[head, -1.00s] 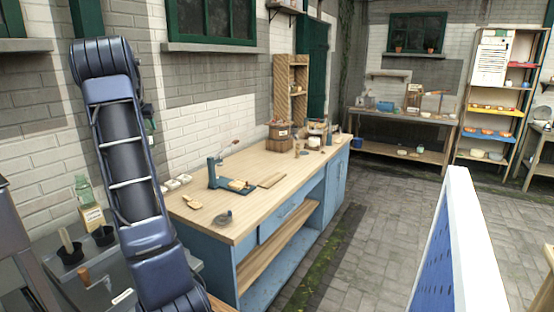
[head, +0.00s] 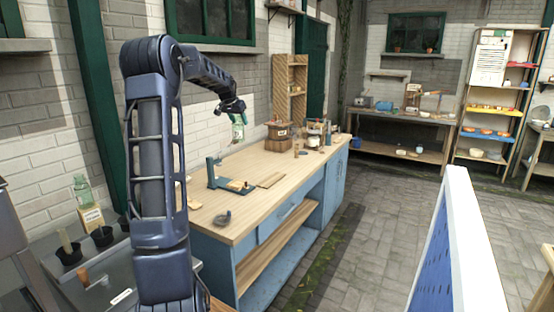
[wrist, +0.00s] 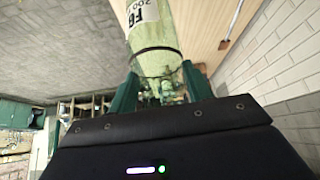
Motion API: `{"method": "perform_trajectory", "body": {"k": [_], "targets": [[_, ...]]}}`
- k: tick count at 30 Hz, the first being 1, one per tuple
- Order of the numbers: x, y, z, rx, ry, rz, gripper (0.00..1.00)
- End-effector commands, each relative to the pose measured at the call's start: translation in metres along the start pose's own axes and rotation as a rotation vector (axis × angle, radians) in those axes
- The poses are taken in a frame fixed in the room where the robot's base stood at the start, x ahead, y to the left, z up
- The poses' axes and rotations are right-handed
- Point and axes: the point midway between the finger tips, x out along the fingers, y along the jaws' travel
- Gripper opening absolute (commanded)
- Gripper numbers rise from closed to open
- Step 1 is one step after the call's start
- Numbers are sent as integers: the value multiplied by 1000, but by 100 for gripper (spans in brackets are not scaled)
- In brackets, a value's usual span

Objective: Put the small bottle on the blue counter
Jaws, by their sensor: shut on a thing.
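The small bottle (head: 239,129) is pale green and translucent. It hangs below my gripper (head: 232,106), over the back part of the blue counter (head: 297,165), with a gap between it and the wooden top. In the wrist view, my gripper's two dark green fingers (wrist: 160,88) are shut on the bottle (wrist: 152,28), which has a white label with black lettering. The blue counter has a light wood top, blue sides and an open lower shelf.
A blue-grey clamp stand (head: 212,172), a wooden board (head: 271,180) and a small grey item (head: 222,218) are on the counter. A wooden bucket (head: 278,136) and several small containers stand at its far end. The front middle of the top is clear.

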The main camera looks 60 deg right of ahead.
Motion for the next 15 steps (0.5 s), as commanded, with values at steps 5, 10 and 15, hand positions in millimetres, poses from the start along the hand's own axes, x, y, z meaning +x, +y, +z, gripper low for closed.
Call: {"method": "perform_trajectory", "body": {"k": [5, 10, 15], "targets": [[8, 40, -13, 45, 1, 28, 23], [16, 66, -17, 74, -1, 46, 23], [46, 64, 4, 70, -2, 45, 23]]}}
